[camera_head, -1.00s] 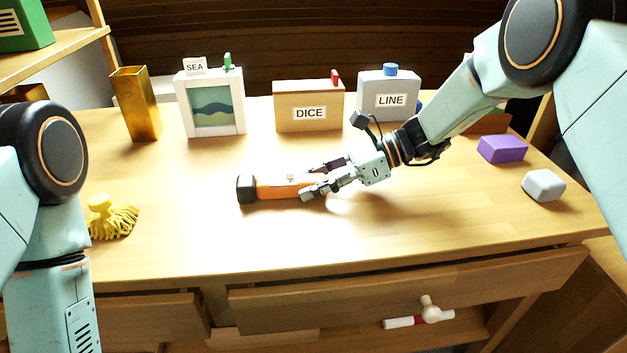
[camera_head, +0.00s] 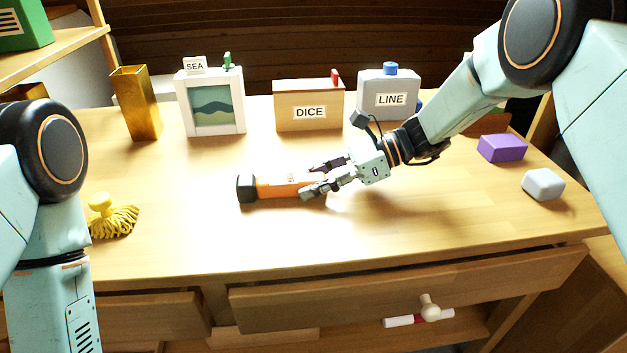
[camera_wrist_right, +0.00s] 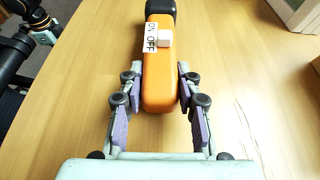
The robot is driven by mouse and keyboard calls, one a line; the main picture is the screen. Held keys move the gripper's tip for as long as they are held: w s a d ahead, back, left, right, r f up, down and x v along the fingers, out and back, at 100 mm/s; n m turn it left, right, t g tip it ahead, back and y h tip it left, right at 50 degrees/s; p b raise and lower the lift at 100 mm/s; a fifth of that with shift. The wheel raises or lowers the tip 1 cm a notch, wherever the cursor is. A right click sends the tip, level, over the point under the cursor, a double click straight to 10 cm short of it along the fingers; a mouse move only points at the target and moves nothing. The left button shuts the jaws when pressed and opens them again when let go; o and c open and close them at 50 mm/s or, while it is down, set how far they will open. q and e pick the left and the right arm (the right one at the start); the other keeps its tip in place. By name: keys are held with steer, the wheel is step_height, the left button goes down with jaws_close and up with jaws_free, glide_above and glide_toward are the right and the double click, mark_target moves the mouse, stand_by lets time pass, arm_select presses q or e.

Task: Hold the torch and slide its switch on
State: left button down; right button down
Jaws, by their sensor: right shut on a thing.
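The torch (camera_head: 285,188) lies on the desk, orange with a black head (camera_head: 246,188) pointing left. It also shows in the right wrist view (camera_wrist_right: 160,80), its black head at the top. A white switch (camera_wrist_right: 164,39) sits on its upper face, beside the OFF end of an ON/OFF label (camera_wrist_right: 151,36). My right gripper (camera_head: 311,180) is shut on the torch's rear part, with one finger on each side of the body. My left arm comes in at the left of the head view, but its gripper is out of sight.
A yellow mop-like brush (camera_head: 112,218) lies at the left. A gold vase (camera_head: 136,104), sea picture box (camera_head: 212,104), DICE box (camera_head: 309,106) and LINE box (camera_head: 388,94) stand behind. Purple (camera_head: 502,148) and grey blocks (camera_head: 543,184) lie right. The desk before the torch is clear; a drawer (camera_head: 400,290) is below.

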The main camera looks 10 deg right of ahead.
steer(key=shift+f, duration=0.1)
steer(key=c, duration=0.8)
jaws_free()
steer(key=shift+c, duration=0.2)
steer(key=shift+d, duration=0.1)
